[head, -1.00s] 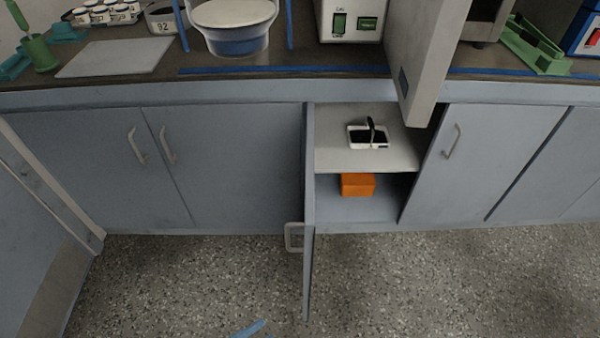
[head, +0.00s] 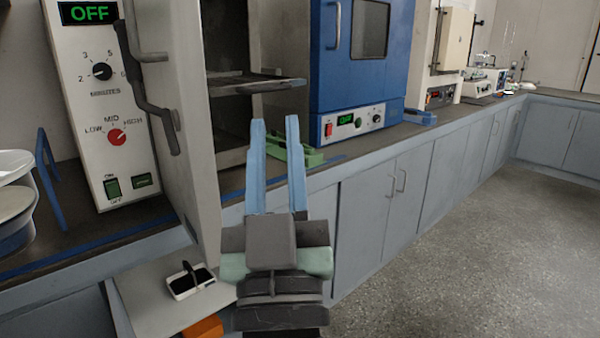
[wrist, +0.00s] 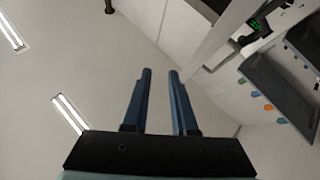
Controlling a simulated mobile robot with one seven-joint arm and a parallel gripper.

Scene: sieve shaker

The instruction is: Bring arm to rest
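My gripper (head: 276,128) is in the lower middle of the head view, its two blue fingers pointing up and away. The fingers are apart with nothing between them. In the wrist view my gripper (wrist: 159,75) also shows open and empty, with pale walls and ceiling lights behind it. My arm is raised in front of the bench, and no object touches the fingers in the wrist view.
The sieve shaker (head: 107,100) reads OFF, beside an open grey door (head: 188,110). A blue oven (head: 355,65) stands to the right. The floor (head: 470,240) at right is clear.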

